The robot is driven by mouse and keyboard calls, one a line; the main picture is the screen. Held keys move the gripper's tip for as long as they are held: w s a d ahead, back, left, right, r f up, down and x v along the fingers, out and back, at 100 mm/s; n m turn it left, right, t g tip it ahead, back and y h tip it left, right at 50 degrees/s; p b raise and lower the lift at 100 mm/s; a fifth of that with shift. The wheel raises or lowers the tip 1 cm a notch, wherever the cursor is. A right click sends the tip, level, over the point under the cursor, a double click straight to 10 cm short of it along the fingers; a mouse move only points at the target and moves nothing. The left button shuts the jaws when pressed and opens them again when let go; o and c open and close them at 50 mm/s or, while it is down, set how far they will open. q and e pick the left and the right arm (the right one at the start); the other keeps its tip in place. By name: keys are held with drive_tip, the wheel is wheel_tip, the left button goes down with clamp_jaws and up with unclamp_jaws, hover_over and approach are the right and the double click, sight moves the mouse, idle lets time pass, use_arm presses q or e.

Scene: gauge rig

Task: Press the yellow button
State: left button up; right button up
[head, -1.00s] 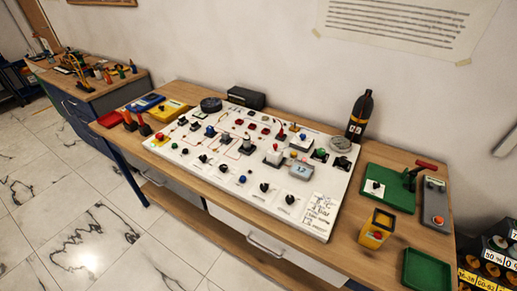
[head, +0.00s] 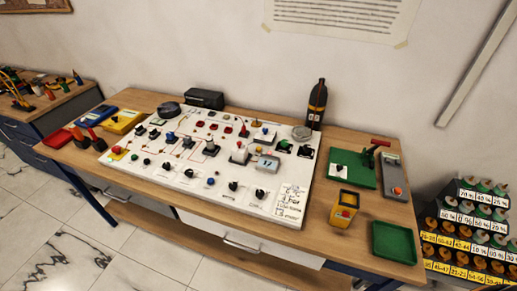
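The white control board (head: 230,204) lies on the wooden workbench, covered with small buttons, knobs and switches. A small yellowish button (head: 255,153) seems to sit right of the board's middle, behind the grey display box (head: 267,164); it is too small to be sure of. A red button on a yellow base (head: 117,150) is at the board's left corner. A separate yellow box with a red button (head: 344,210) stands right of the board. Neither of my grippers is in view.
A dark bottle (head: 316,105) stands behind the board. A green base with a red-handled lever (head: 352,168), a grey control box (head: 396,178) and an empty green tray (head: 394,242) are on the right. Racks of labelled items (head: 468,235) stand beyond the bench's right end.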

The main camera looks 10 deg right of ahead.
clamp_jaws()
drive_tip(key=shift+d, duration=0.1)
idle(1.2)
